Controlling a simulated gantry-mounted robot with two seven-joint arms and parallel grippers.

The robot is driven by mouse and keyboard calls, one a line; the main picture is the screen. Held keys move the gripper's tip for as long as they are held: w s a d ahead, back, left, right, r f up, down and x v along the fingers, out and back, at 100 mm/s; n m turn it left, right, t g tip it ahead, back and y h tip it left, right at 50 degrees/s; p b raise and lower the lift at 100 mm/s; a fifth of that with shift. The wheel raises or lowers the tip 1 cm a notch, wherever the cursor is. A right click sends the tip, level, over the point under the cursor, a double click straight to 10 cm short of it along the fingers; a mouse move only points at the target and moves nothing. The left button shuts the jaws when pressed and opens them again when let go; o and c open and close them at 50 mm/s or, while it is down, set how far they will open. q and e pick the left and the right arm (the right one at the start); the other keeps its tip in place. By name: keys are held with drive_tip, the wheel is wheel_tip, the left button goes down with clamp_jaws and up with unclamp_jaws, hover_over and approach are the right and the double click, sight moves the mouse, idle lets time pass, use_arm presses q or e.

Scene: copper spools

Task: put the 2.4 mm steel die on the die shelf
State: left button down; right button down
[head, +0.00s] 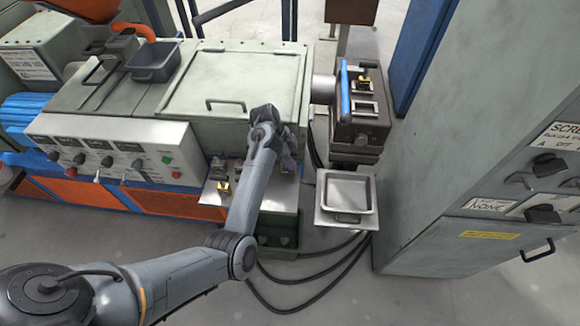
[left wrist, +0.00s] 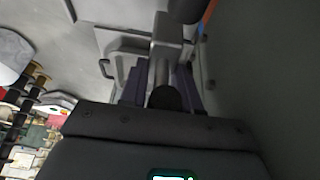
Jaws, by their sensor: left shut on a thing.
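My left gripper (head: 287,162) is over the right part of the metal shelf (head: 282,196) at the front of the machine. It is pointed down and shut on a grey metal piece (left wrist: 165,52), which shows between its purple fingers in the left wrist view. I cannot read any size on this piece, so I cannot tell if it is the 2.4 mm die. In the head view the gripper and forearm hide it. A small block with a yellow mark (head: 223,187) and a dark block (head: 218,166) stand on the shelf's left part. My right gripper is not in view.
A machine cover with a handle (head: 226,104) rises behind the shelf. A shallow metal tray (head: 347,196) stands to the right, below a dark die head with a blue handle (head: 345,95). A grey cabinet (head: 440,130) bounds the right side. Black cables (head: 325,291) lie on the floor.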

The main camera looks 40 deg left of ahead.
use_arm(q)
drive_tip(key=shift+a+f, duration=0.15)
drive_tip(key=shift+a, duration=0.05)
wheel_tip(320, 180, down, 4)
drive_tip(key=shift+r+b, duration=0.25)
drive_tip(key=shift+b, duration=0.35)
drive_tip(key=shift+f, duration=0.15)
drive_tip(key=c, duration=0.8)
unclamp_jaws()
drive_tip(key=shift+f, duration=0.2)
